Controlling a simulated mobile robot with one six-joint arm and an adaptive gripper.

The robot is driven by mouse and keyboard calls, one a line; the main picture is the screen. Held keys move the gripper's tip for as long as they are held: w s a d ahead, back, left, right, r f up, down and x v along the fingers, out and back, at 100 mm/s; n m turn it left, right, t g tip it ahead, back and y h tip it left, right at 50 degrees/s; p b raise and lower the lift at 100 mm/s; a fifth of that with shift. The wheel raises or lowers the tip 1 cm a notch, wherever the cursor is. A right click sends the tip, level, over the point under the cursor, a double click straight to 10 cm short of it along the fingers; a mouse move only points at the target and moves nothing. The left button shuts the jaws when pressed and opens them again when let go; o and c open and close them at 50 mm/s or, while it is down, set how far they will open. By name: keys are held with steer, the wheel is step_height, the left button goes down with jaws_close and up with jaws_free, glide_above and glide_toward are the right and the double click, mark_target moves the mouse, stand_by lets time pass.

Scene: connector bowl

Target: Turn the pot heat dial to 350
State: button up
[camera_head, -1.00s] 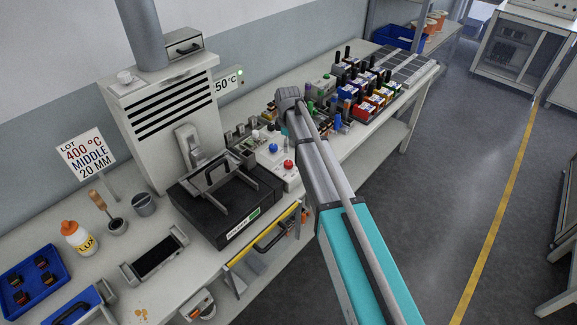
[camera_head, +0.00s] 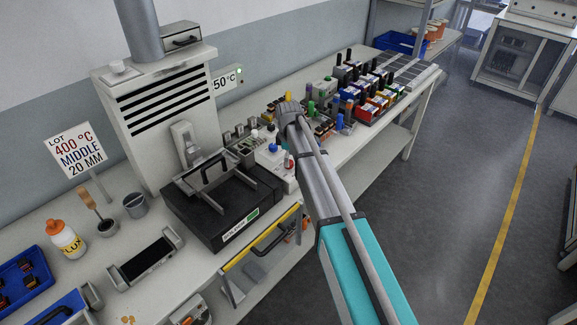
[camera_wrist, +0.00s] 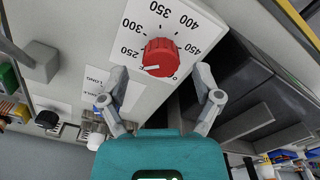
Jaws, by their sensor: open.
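The red heat dial (camera_wrist: 160,55) sits on a white scale plate (camera_wrist: 112,22) marked 250, 300, 350, 400 and 450 in the wrist view. Its white mark is at the dial's lower left, nearest the 250 end and away from 350. My gripper (camera_wrist: 161,84) is open and empty, with one finger on each side just below the dial in the picture; contact is not visible. In the head view, the dial (camera_head: 287,161) is partly covered by my arm. A display (camera_head: 224,80) reads "50 °C", its front digit hidden by the hood.
The white control box (camera_head: 268,163) also carries a blue knob (camera_head: 272,147). The black solder pot (camera_head: 222,210) stands close on its left. A lot sign (camera_head: 78,149) reads 400 °C, middle, 20 mm. Bins of connectors (camera_head: 372,95) stand behind my arm.

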steer(key=shift+f+b, duration=0.65)
steer(key=shift+f, duration=0.25)
jaws_close()
